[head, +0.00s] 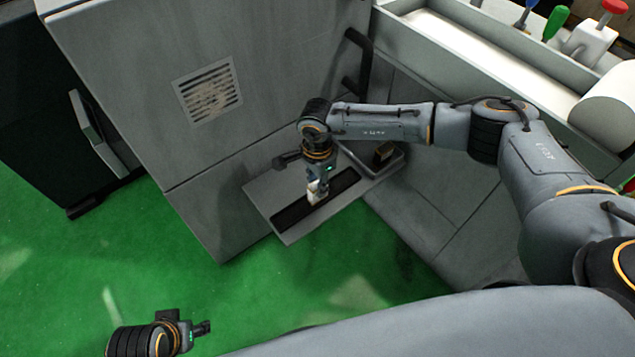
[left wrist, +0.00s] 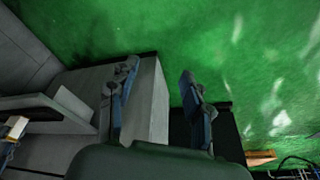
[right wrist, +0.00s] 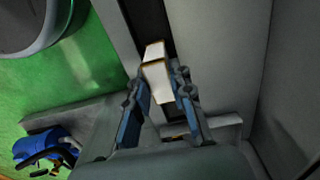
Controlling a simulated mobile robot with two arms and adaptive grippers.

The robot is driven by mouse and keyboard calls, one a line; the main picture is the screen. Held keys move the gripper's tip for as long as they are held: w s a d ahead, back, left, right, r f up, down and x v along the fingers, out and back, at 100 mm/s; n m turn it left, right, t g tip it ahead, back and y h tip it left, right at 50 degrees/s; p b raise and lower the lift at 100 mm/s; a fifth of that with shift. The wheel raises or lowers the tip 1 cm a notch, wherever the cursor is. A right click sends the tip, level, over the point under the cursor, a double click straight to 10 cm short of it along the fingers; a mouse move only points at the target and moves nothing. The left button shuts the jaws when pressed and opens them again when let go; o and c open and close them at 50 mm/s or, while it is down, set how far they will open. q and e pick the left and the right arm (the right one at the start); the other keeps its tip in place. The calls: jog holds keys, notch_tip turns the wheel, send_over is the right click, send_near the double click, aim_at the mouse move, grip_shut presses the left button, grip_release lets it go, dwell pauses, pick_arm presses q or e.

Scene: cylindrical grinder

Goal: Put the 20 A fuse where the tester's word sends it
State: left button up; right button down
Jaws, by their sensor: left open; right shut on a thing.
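My right gripper (head: 317,188) is shut on a white block (head: 315,192) with brownish edges, which looks like the fuse. In the right wrist view the block (right wrist: 156,78) sits between the fingertips, and I cannot read a rating on it. The gripper points down over a grey shelf (head: 262,187) with a long black strip (head: 290,214). I cannot tell whether the block touches the strip. My left gripper (head: 203,328) is open and empty over the green floor, far from the shelf. I cannot make out any tester word.
A small grey tray (head: 399,163) with a dark item (head: 384,153) stands at the shelf's right end. The grey machine cabinet (head: 200,140) rises behind the shelf. A bench trough (head: 480,50) with tools runs at the upper right. The green floor (head: 120,250) is open at left.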

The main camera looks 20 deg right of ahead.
jog(key=c, duration=1.2)
grip_release()
jog(key=shift+o, duration=0.2)
jog(key=shift+r, duration=0.1)
